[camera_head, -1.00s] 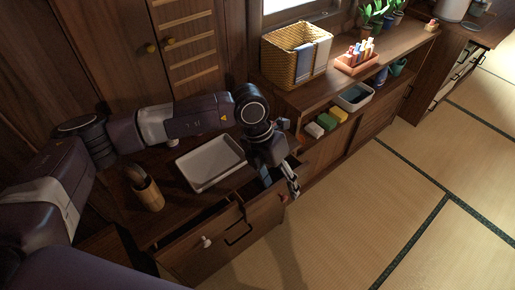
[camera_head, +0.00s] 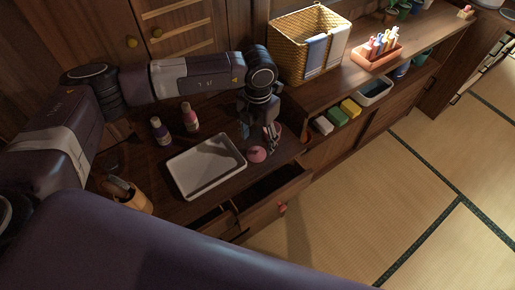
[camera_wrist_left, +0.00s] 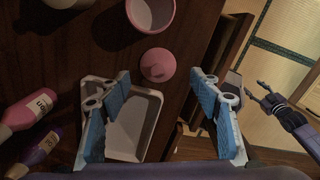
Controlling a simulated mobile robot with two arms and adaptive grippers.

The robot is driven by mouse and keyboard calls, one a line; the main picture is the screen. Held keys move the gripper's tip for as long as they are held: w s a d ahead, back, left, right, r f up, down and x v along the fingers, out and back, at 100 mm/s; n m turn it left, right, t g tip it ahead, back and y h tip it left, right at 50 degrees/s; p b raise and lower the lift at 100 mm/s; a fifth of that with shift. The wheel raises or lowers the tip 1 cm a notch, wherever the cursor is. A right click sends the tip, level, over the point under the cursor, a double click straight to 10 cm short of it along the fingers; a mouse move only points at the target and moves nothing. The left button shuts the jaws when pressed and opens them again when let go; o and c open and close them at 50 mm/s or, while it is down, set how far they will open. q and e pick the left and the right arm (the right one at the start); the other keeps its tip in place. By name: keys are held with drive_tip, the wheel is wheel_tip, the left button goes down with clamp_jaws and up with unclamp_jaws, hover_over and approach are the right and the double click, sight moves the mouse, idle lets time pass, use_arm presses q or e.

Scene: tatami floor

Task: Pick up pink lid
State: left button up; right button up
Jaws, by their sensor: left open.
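The pink lid (camera_head: 257,154) is a small round disc on the dark wooden cabinet top, right of the white tray. It also shows in the left wrist view (camera_wrist_left: 157,65). My left gripper (camera_head: 272,139) is open and empty, pointing down above the cabinet top close to the lid. In the left wrist view its blue-padded fingers (camera_wrist_left: 160,82) are wide apart, with the lid between and just beyond their tips. A pink round container (camera_wrist_left: 150,12) stands beyond the lid. My right gripper (camera_wrist_left: 258,92) shows small at the right of the wrist view.
The tray (camera_head: 206,193) takes up the cabinet middle. A purple bottle (camera_head: 160,131) and a pink bottle (camera_head: 190,117) stand behind it. A utensil holder (camera_head: 130,197) is at left. An open drawer (camera_head: 270,203) juts out in front. A wicker basket (camera_head: 292,48) stands on the neighbouring cabinet.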

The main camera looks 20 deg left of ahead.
sight(256, 149)
use_arm(q)
drive_tip(key=f, duration=0.2)
drive_tip(key=f+p, duration=0.1)
drive_tip(key=shift+s+a+f, duration=0.1)
drive_tip(key=shift+a+f, duration=0.1)
drive_tip(key=shift+f, duration=0.8)
drive_tip(key=c, duration=1.1)
clamp_jaws()
use_arm(e)
drive_tip(key=shift+s+d+r, duration=0.25)
drive_tip(key=shift+s+r, duration=0.1)
drive_tip(key=shift+r, duration=0.35)
